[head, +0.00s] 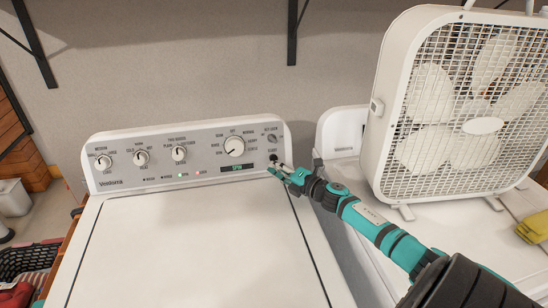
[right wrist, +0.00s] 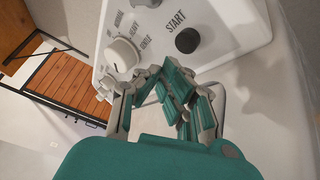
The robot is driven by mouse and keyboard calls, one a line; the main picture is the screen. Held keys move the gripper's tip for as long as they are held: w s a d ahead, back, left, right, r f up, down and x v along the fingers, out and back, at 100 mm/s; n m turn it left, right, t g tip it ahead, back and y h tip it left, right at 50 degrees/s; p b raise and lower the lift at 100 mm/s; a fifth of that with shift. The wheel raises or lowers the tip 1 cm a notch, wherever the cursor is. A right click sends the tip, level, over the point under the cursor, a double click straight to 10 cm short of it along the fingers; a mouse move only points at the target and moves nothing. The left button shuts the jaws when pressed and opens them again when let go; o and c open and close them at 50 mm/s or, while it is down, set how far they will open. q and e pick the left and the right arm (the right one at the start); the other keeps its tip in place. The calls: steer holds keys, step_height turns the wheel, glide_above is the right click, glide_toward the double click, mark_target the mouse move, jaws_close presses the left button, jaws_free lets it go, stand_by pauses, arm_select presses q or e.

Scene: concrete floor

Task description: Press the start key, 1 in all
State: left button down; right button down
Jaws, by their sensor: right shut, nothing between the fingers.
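The washer's start key (right wrist: 188,40) is a round dark button beside the printed word START on the light control panel (right wrist: 222,22). In the head view the start key (head: 273,158) is a small dark spot at the panel's right end. My right gripper (head: 281,169) is shut and empty, its tips just below and right of the key. In the right wrist view my right gripper (right wrist: 163,78) shows its teal and grey fingers short of the key, with a small gap in the picture. My left gripper is not in view.
A knob (right wrist: 122,55) sits close to my fingers. A white box fan (head: 392,110) stands on the neighbouring machine at right. The washer lid (head: 195,240) is clear.

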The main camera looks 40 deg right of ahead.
steer(key=shift+s+a+r+p, duration=0.35)
steer(key=shift+s+p, duration=0.1)
steer(key=shift+s, duration=0.15)
steer(key=shift+s+a+r+p, duration=0.3)
steer(key=shift+s+p, duration=0.15)
steer(key=shift+s, duration=0.15)
steer(key=shift+s+a, duration=0.15)
steer(key=shift+s, duration=0.15)
